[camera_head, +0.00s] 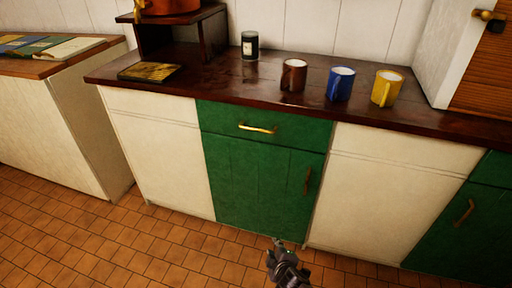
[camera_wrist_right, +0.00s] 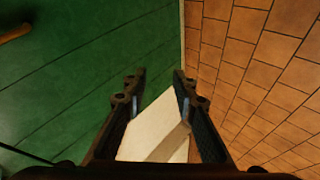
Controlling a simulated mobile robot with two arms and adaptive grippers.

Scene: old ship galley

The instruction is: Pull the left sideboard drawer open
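The left sideboard drawer (camera_head: 228,118) is green and sits under the dark wooden top. Its front looks flush with the cabinet, so it is closed. A brass bar handle (camera_head: 257,128) runs across its middle. My right gripper (camera_head: 278,243) is low in front of the cabinet, below the drawer and apart from its handle. In the right wrist view my right gripper (camera_wrist_right: 159,78) has its fingers apart, with nothing between them. Green panelling (camera_wrist_right: 80,60) fills the left of that view, with part of a brownish handle (camera_wrist_right: 14,33) at its edge. My left gripper is out of view.
Below the drawer is a green door (camera_head: 255,185) with an upright handle (camera_head: 307,181). On the sideboard top (camera_head: 220,85) stand a brown mug (camera_head: 293,77), a blue mug (camera_head: 340,86), a yellow mug (camera_head: 386,90) and a dark jar (camera_head: 250,46). The tiled floor (camera_head: 180,250) in front is clear.

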